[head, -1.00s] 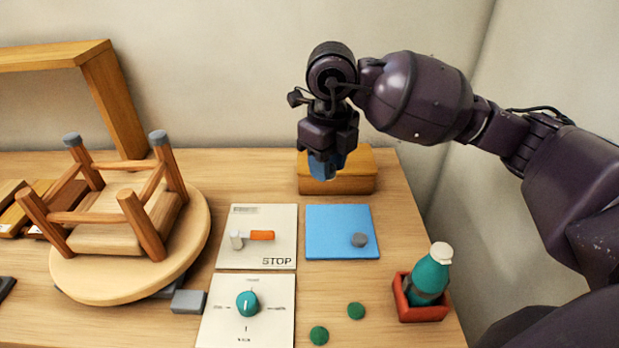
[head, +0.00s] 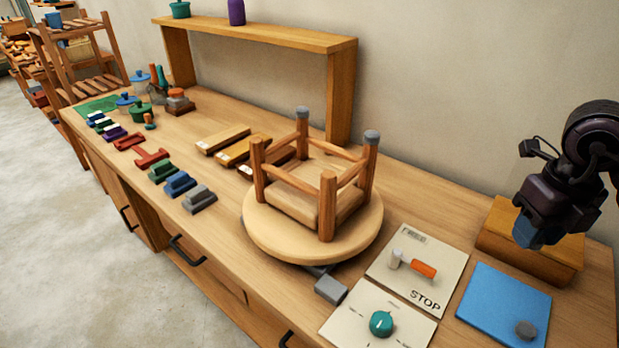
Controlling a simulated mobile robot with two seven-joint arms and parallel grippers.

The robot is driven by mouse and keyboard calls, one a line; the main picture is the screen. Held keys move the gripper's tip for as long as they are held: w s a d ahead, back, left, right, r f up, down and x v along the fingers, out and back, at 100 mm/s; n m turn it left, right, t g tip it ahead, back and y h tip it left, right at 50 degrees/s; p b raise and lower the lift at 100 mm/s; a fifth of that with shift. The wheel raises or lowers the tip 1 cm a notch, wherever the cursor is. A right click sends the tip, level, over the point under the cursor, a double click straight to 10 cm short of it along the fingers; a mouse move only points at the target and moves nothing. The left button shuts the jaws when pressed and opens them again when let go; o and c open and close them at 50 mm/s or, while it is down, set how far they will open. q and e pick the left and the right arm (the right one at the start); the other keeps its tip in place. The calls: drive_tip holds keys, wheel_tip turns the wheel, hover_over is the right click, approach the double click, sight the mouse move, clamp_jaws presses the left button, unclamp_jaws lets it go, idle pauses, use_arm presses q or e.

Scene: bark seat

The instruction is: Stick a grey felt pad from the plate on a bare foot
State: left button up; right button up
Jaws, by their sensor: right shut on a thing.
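A wooden stool (head: 298,203) lies upside down on a round pale turntable (head: 272,240), legs up. Its two far feet carry grey pads, one on the back left leg (head: 302,111) and one on the back right leg (head: 372,136). The near left foot (head: 256,143) and near right foot (head: 328,175) are bare. One grey felt pad (head: 526,330) lies on the blue plate (head: 490,298) at the lower right. My right gripper (head: 527,234) is shut above the wooden box behind the plate; what its blue fingertips hold is hidden, likely a felt pad. My left gripper is out of view.
The wooden box (head: 555,258) stands behind the plate. A STOP panel with an orange-handled lever (head: 423,269) and a panel with a teal knob (head: 381,323) lie between turntable and plate. A wooden shelf (head: 340,95) stands behind the stool. Several coloured blocks line the table's left.

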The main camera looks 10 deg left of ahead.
drive_tip(key=n, duration=0.1)
drive_tip(key=f+n, duration=0.1)
drive_tip(key=n, duration=0.2)
drive_tip(key=shift+a+f+n, duration=0.3)
drive_tip(key=shift+a+f, duration=0.05)
drive_tip(key=n, duration=0.1)
drive_tip(key=f+n, duration=0.1)
drive_tip(key=n, duration=0.1)
drive_tip(key=shift+a+f+n, duration=0.15)
drive_tip(key=shift+a+n, duration=0.05)
drive_tip(key=shift+n, duration=0.1)
wheel_tip(320, 180, down, 8)
drive_tip(key=s+a+n, duration=0.1)
drive_tip(key=a+n, duration=0.1)
drive_tip(key=n, duration=2.2)
drive_tip(key=shift+a+f, duration=0.2)
drive_tip(key=shift+a, duration=0.2)
